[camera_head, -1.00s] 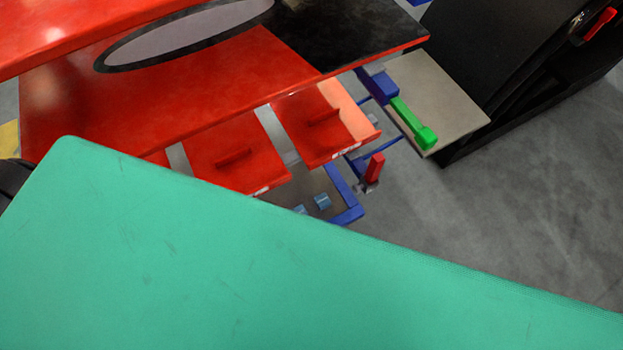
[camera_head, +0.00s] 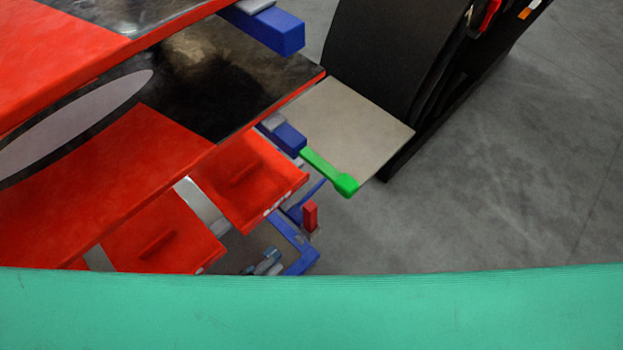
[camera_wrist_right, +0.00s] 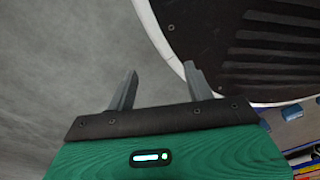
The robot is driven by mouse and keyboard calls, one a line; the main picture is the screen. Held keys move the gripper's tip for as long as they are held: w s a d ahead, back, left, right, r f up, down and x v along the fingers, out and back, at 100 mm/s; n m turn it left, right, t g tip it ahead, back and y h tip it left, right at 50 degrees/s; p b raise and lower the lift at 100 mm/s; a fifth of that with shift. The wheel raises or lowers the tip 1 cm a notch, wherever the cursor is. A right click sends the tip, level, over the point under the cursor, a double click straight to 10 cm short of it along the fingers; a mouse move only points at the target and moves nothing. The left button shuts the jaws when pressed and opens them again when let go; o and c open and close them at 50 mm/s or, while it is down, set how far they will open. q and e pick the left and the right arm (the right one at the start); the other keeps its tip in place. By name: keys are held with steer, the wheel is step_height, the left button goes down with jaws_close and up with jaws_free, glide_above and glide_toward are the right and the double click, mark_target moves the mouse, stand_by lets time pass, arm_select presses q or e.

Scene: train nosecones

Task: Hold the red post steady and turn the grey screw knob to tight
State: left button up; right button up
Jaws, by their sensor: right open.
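A small red upright block (camera_head: 310,215), which looks like the red post, stands at the end of a blue frame (camera_head: 300,258) in the head view. Small grey-blue round parts (camera_head: 266,262) lie left of it, partly hidden by the green surface. I cannot tell whether one of them is the grey screw knob. In the right wrist view my right gripper (camera_wrist_right: 160,90) is open, with nothing between its two grey fingers. Neither the red post nor the knob can be made out there. My left gripper's fingers do not show in the head view.
A red and black panel (camera_head: 225,75) and red trays (camera_head: 250,180) fill the left. A green handle (camera_head: 330,172) juts out by a beige plate (camera_head: 350,125). A black body (camera_head: 385,60) stands behind. Grey floor (camera_head: 500,170) is clear at right. A white-rimmed dark shape (camera_wrist_right: 250,50) lies beyond my right fingers.

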steer(key=w+a+r+n+y, duration=0.2)
steer(key=w+a+r, duration=0.2)
steer(key=w+r, duration=0.3)
steer(key=w+a+r+n+y, duration=0.15)
steer(key=w+a+r, duration=0.25)
steer(key=w, duration=0.6)
steer(key=w+a+r+n+y, duration=0.1)
steer(key=w+a+r+n, duration=0.1)
steer(key=w+a+r, duration=0.35)
steer(key=n+g+h, duration=0.3)
steer(key=n+g, duration=0.1)
steer(key=n, duration=1.5)
glide_toward(311, 205)
steer(key=x, duration=1.2)
steer(key=shift+s+a+f, duration=0.1)
steer(key=shift+f, duration=0.25)
